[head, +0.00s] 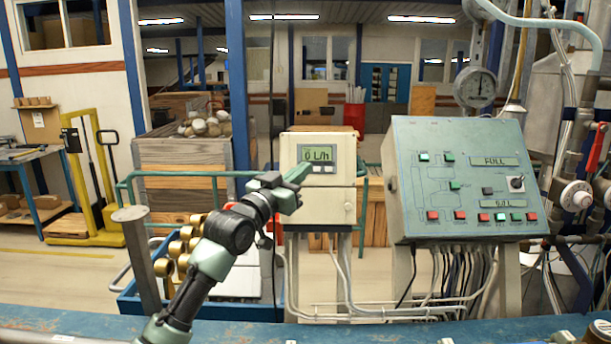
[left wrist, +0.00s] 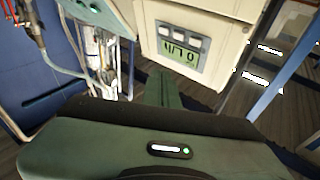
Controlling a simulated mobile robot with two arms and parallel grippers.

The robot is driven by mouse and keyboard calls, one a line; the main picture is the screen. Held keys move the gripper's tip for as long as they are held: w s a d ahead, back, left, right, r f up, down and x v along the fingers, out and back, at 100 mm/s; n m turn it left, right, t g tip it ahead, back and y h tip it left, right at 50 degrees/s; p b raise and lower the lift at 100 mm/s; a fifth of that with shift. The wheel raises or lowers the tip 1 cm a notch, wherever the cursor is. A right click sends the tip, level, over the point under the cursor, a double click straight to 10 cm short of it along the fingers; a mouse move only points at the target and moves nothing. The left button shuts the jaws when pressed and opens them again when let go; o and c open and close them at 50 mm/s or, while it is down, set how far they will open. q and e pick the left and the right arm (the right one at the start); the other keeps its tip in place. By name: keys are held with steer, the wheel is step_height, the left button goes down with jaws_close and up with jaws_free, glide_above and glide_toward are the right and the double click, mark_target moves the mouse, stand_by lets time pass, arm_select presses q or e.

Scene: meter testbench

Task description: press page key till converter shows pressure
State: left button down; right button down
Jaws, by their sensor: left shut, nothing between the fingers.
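The converter (head: 342,195) is a cream box on a stand in the middle of the head view. Its green display (head: 317,154) reads "0 L/h". Small pale keys (head: 323,169) sit just below the display, partly hidden by my gripper. My left gripper (head: 303,171) is shut and empty, with its tip in front of the lower left of the display. The left wrist view shows the converter (left wrist: 205,15) upside down, with its keys (left wrist: 178,37) in a row beside the display (left wrist: 178,52). The shut fingers (left wrist: 160,88) point towards it; I cannot tell whether they touch.
A sloped green control panel (head: 465,180) with coloured buttons stands to the right of the converter. A round gauge (head: 475,87) and pipes are beyond it. A blue cart (head: 130,300) with brass fittings (head: 178,249) is at left. A blue bench edge (head: 400,333) runs along the front.

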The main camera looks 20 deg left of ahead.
arm_select(q)
steer(key=shift+w+a+f+b, duration=0.3)
steer(key=shift+w+b, duration=0.2)
steer(key=shift+w, duration=0.35)
steer(key=shift+w+a+f+b, duration=0.2)
steer(key=shift+w+f+b, duration=0.25)
steer(key=shift+w, duration=0.45)
steer(key=shift+w+a+f+b, duration=0.25)
steer(key=shift+w+b, duration=0.3)
steer(key=shift+w, duration=0.3)
steer(key=shift+w, duration=0.15)
steer(key=shift+w+a+f+b, duration=0.1)
steer(key=shift+w+b, duration=0.15)
steer(key=shift+b, duration=0.05)
steer(key=shift+w+a+f+b, duration=0.1)
steer(key=shift+w+b, duration=0.2)
steer(key=shift+b, duration=0.15)
stand_by(0.4)
stand_by(0.4)
steer(key=shift+s+d+r+p, duration=0.2)
steer(key=shift+s+p, duration=0.5)
steer(key=shift+p, duration=0.25)
